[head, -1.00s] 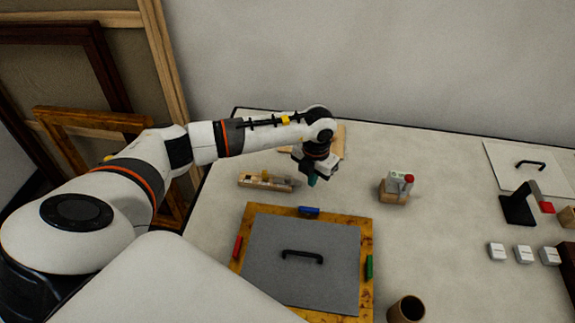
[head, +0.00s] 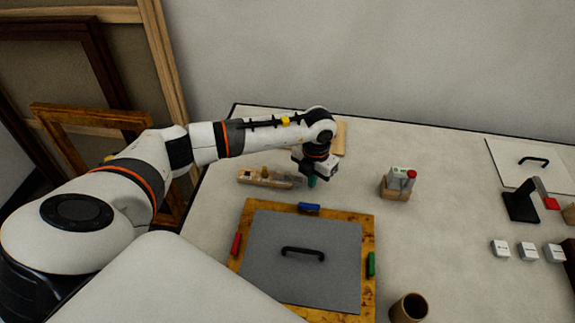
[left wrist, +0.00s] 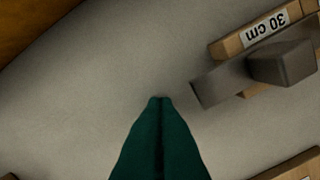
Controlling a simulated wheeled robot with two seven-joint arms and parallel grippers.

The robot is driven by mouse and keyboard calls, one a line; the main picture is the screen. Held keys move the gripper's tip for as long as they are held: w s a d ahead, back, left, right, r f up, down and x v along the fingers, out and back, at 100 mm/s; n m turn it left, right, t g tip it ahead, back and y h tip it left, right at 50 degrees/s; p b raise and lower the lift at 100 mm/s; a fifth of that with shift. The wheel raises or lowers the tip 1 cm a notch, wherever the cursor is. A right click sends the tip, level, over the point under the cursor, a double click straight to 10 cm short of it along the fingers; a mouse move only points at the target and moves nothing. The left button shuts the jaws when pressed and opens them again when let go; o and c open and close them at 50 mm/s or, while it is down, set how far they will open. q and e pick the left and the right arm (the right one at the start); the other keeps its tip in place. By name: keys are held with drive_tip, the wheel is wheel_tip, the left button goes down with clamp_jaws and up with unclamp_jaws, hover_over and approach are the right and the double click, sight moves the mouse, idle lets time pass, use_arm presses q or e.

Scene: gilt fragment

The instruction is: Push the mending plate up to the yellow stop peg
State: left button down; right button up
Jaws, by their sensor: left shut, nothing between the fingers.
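The mending plate (left wrist: 222,82) is a flat grey metal strip at the right of the left wrist view, with a grey block (left wrist: 283,63) standing on it. It lies by a wooden rail marked "30 cm" (left wrist: 262,30). In the head view, the wooden fixture (head: 256,182) sits left of my left gripper (head: 312,182), with a small yellow peg (head: 264,171) on it. My left gripper is shut and empty, its green fingertips pointing down just beyond the fixture's right end. In the wrist view the fingertips are apart from the plate's near end. My right gripper is out of view.
A gold-framed panel (head: 290,226) with a black handle lies in front of the gripper. A wooden holder with a red-capped bottle (head: 397,184) stands to the right. A cup (head: 409,307) is at the front. The table between gripper and holder is clear.

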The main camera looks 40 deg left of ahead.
sight(301, 179)
use_arm(q)
drive_tip(key=shift+s+a, duration=0.35)
drive_tip(key=shift+a, duration=0.35)
drive_tip(key=shift+s+a, duration=0.35)
drive_tip(key=shift+a, duration=0.3)
idle(0.3)
drive_tip(key=shift+d, duration=0.15)
drive_tip(key=shift+w+d, duration=0.2)
drive_tip(key=shift+d, duration=0.05)
wheel_tip(301, 179, up, 9)
drive_tip(key=p, duration=0.6)
idle(0.6)
